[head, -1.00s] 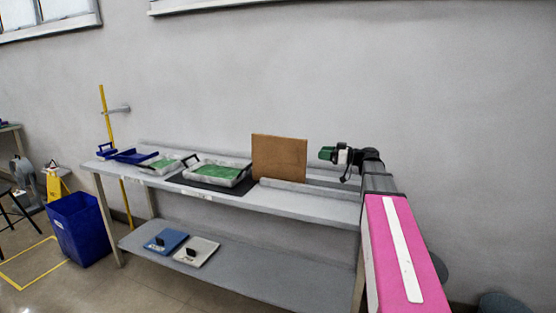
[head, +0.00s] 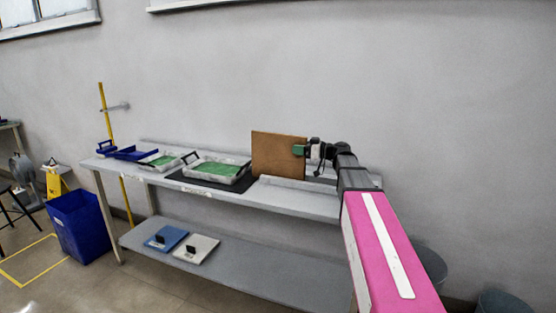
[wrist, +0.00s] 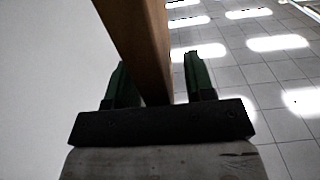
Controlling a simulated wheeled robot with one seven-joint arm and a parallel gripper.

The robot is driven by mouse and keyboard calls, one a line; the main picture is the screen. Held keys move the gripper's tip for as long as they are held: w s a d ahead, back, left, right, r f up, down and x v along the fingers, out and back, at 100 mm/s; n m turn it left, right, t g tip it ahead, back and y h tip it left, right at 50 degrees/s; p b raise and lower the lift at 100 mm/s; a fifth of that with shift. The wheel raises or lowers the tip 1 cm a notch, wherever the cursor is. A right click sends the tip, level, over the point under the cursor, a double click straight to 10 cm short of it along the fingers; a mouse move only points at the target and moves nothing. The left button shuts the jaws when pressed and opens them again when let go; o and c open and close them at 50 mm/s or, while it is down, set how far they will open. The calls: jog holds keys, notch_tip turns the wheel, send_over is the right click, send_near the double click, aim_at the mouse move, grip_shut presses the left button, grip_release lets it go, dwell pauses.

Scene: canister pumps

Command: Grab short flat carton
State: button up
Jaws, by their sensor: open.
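A flat brown carton (head: 272,155) stands upright on the workbench in the head view, its broad face toward me. In the wrist view its narrow brown edge (wrist: 140,40) runs down between the two green fingers. My gripper (head: 299,150) is at the carton's right edge, and it also shows in the wrist view (wrist: 157,80). It is open, with one finger on each side of the carton and a visible gap at the right finger. Contact at the left finger is hard to tell.
The grey bench (head: 300,202) carries shallow trays with green contents (head: 217,170) left of the carton. A low rail (head: 300,185) runs in front of its right side. A blue bin (head: 80,227) stands on the floor. The wall is close behind.

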grip_shut()
jog(key=shift+r, duration=0.1)
